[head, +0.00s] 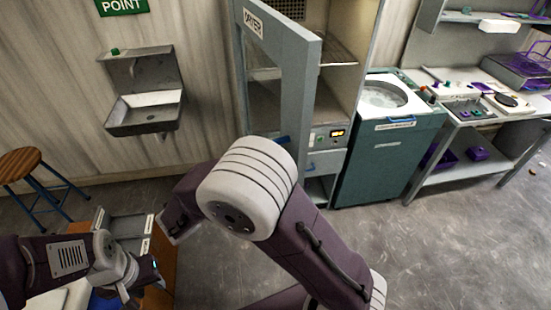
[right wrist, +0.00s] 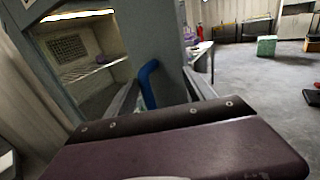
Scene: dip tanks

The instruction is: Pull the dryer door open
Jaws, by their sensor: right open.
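The dryer door (head: 306,85) is a grey frame with a window and a DRYER label. In the head view it stands ajar, swung out from the cabinet. Its blue handle (right wrist: 148,84) shows in the right wrist view near the door's free edge. My right gripper (right wrist: 162,95) is open, with its fingers on either side of the handle; I cannot tell whether they touch it. In the head view my right arm hides that gripper and most of the handle. My left gripper (head: 142,277) is low at the left, away from the door; its finger opening is unclear.
The dryer cabinet (head: 369,35) has a wire shelf and a lit display (head: 337,133). A teal tank (head: 385,160) stands to its right, then a workbench (head: 480,165). A wall sink (head: 144,117) and stool (head: 22,163) are at the left. The floor before the tank is clear.

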